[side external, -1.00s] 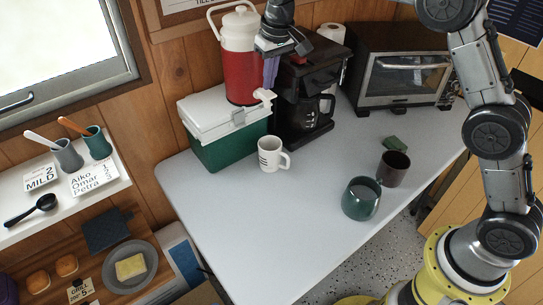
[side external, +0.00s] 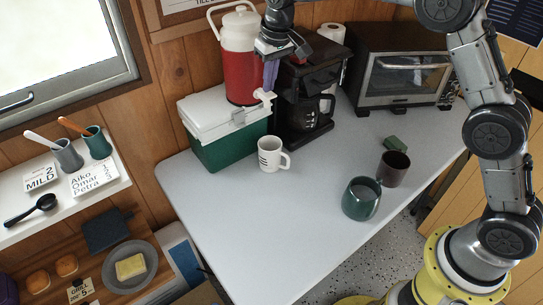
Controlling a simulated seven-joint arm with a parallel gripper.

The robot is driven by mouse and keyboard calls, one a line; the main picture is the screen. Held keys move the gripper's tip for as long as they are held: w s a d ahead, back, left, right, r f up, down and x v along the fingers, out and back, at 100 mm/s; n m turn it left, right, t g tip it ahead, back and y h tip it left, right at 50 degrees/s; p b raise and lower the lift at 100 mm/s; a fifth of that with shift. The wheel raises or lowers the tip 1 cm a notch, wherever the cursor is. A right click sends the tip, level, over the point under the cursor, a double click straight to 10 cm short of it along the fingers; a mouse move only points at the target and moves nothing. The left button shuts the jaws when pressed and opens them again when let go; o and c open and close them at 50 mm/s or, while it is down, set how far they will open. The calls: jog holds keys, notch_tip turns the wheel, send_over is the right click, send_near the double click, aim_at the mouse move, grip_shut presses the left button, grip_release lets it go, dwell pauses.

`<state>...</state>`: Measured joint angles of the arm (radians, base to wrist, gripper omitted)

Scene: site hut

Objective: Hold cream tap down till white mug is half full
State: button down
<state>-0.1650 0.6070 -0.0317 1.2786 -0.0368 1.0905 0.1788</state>
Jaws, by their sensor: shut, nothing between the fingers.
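The white mug (side external: 269,155) stands upright on the table, below the cream tap (side external: 263,95). The tap sticks out from the low front of a red and white drinks jug (side external: 240,62), which stands on a green cooler with a white lid (side external: 222,140). My gripper (side external: 270,86) is shut and empty, pointing down, with its purple fingertips at the tap. I cannot tell whether they touch it or press it. The inside of the mug and its fill level are not clear, and no stream is plainly visible.
A black coffee maker (side external: 305,100) stands close to the right of my gripper. A toaster oven (side external: 400,70) is at the back right. A green mug (side external: 361,199), a dark mug (side external: 393,166) and a green sponge (side external: 395,144) are at the right. The table's front left is clear.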

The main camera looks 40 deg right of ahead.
jog(key=shift+f, duration=0.85)
dwell(3.0)
jog(key=shift+r, duration=2.55)
